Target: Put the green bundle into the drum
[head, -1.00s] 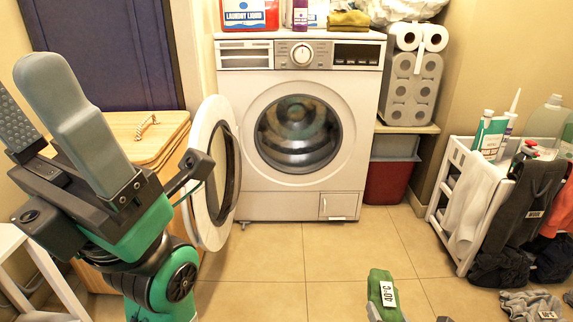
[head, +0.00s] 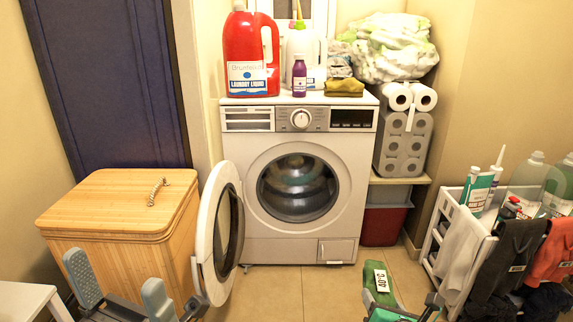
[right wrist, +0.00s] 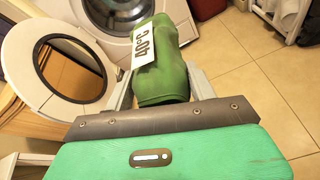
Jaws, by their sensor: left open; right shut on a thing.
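The green bundle (head: 380,283) with a white "40°C" tag is held in my right gripper (head: 395,303), low in front of the washer. In the right wrist view the green bundle (right wrist: 160,62) sits between the fingers of my right gripper (right wrist: 162,85), which is shut on it. The washer's drum (head: 298,187) shows dark and shiny through the round opening. The washer door (head: 217,232) stands swung open to the left. My left gripper (head: 118,285) is open and empty at the lower left, in front of the wooden hamper.
A wooden hamper (head: 120,205) stands left of the open door. A white rack (head: 450,235) with hanging clothes and bottles stands at the right. A red laundry liquid jug (head: 251,50) and other items stand on the washer. The tiled floor before the washer is clear.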

